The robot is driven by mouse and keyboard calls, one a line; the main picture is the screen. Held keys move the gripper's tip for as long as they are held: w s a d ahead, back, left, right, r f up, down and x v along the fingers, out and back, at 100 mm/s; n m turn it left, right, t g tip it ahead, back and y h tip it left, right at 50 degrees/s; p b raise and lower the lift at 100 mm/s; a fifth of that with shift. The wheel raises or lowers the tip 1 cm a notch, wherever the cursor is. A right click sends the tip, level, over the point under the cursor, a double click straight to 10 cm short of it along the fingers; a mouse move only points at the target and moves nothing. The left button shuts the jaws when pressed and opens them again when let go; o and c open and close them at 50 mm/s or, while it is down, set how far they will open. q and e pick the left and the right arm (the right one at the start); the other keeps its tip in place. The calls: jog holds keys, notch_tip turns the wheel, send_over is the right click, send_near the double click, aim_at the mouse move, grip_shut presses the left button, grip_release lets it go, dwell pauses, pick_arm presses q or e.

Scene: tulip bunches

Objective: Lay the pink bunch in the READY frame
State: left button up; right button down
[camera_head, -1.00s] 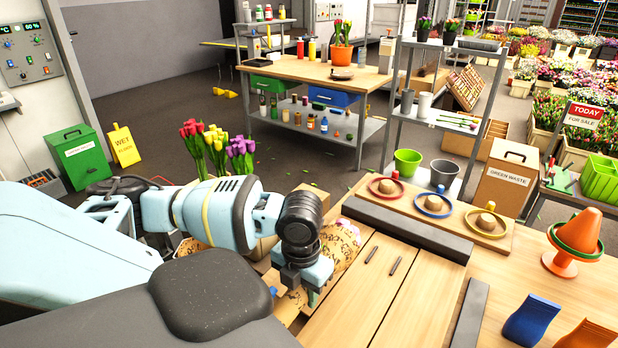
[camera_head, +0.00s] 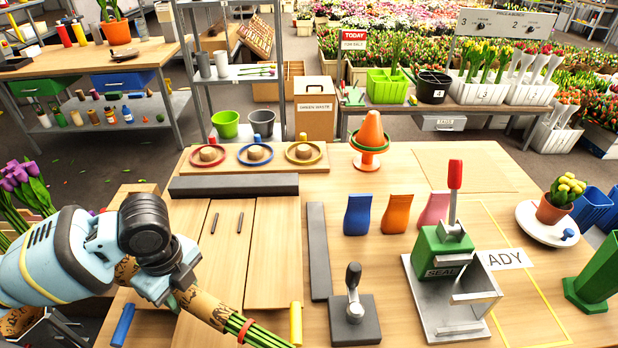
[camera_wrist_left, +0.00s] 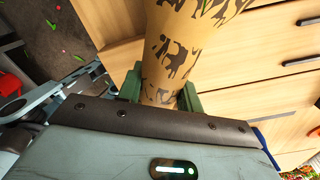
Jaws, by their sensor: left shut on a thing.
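My left gripper (camera_head: 180,294) is shut on a bunch wrapped in brown patterned paper (camera_head: 207,309). Its green stems, tied with a red band, point to the lower right in the head view; its flower end is hidden behind my wrist, so its colour does not show. In the left wrist view the paper wrap (camera_wrist_left: 178,62) stands between the green fingers (camera_wrist_left: 160,95). The READY frame (camera_head: 538,290) is a yellow outline on the table at the right. Its label (camera_head: 505,259) is partly covered by the green sealer. My right gripper is not in view.
The green sealer (camera_head: 443,250) with a red handle overlaps the frame's left side. A black-handled press (camera_head: 353,310), a grey bar (camera_head: 318,250) and a yellow post (camera_head: 296,323) stand between bunch and frame. A plate with a cactus pot (camera_head: 553,208) lies right of the frame.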

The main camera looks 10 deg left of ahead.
aim_at(205, 294)
pick_arm(q)
jog(key=n, duration=0.2)
jog(key=d+n, duration=0.2)
jog(key=n, duration=0.1)
jog(key=shift+w+d+r+n, duration=0.1)
jog(key=shift+w+d+n, duration=0.1)
jog(key=shift+d+n, duration=0.1)
jog(key=n, duration=0.1)
jog(key=d+n, duration=0.1)
jog(key=n, duration=0.1)
jog(key=d+n, duration=0.1)
jog(key=n, duration=0.1)
jog(key=shift+w+r, duration=0.1)
jog(key=d+n, duration=0.1)
jog(key=n, duration=0.1)
jog(key=d+n, duration=0.1)
jog(key=n, duration=0.2)
jog(key=shift+w+d+r+p, duration=0.1)
jog(key=shift+r+p, duration=0.05)
jog(key=shift+p, duration=0.15)
jog(key=n, duration=0.1)
jog(key=d+n, duration=0.1)
jog(key=n, duration=0.1)
jog(key=d+n, duration=0.1)
jog(key=n, duration=0.1)
jog(key=shift+r, duration=0.2)
